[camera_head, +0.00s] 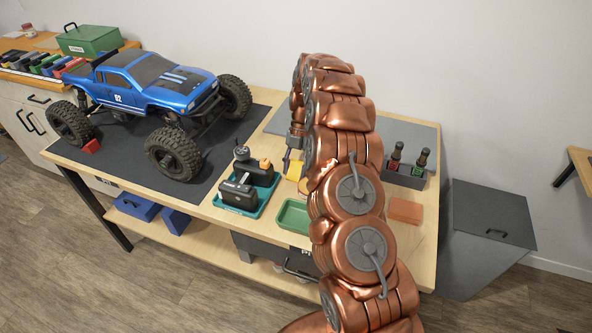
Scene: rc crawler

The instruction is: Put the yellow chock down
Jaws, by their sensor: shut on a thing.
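The yellow chock (293,170) shows as a small yellow patch just left of my arm, low over the table. My gripper (288,165) points down at it and is shut on it, partly hidden by my copper-coloured arm. I cannot tell whether the chock touches the surface below. A red chock (91,146) sits on the table by a wheel of the blue crawler truck (150,82) at the left.
The truck stands on a dark mat (222,150). A teal tray (262,208) holds dark devices; a green tray (291,216) lies beside it. A holder with two bottles (405,175) and an orange block (406,210) are right of my arm.

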